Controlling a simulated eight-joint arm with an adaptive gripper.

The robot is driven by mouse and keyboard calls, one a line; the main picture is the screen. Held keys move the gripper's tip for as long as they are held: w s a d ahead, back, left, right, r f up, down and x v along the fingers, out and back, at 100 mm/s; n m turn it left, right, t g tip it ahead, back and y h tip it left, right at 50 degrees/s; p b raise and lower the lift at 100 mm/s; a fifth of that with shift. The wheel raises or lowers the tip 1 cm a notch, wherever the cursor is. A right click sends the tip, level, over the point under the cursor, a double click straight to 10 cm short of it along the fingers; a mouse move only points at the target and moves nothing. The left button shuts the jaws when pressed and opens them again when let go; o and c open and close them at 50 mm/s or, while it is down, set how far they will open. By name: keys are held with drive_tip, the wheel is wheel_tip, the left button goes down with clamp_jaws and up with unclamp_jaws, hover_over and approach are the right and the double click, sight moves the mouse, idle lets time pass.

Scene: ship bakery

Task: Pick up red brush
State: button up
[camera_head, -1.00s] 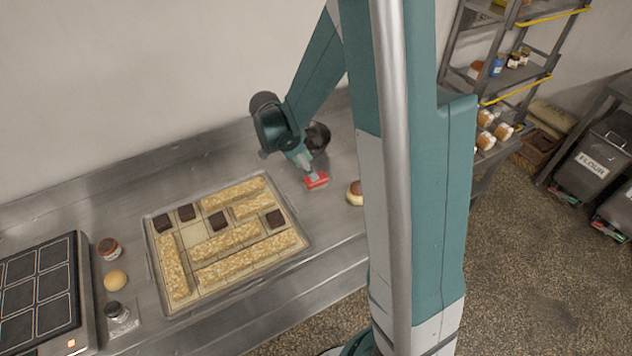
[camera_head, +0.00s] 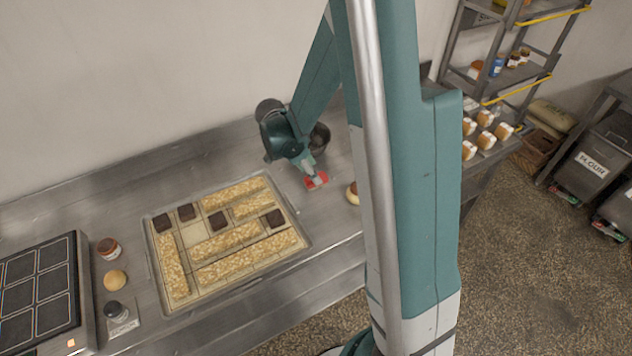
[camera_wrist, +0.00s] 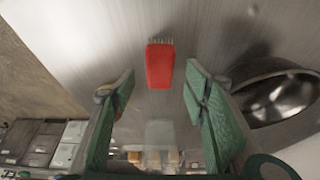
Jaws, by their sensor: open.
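The red brush (camera_head: 317,181) lies on the steel counter, just right of the tray of bars. In the wrist view the red brush (camera_wrist: 160,65) lies ahead of and between the open fingers, its pale bristles pointing away. My gripper (camera_head: 310,172) is above and beside the brush in the head view and partly covers it. In the wrist view my gripper (camera_wrist: 160,85) has its two green fingers spread wide, with nothing held between them. I cannot tell whether a finger touches the brush.
A metal bowl (camera_wrist: 283,98) stands close to the right finger. A tray (camera_head: 305,246) with bars and dark squares lies left of the brush. A round bun (camera_head: 352,193) is to the right, partly behind my arm. Jars and a griddle (camera_head: 40,290) are at far left.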

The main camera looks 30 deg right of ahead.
drive_tip(key=shift+x, duration=2.4)
drive_tip(key=c, duration=1)
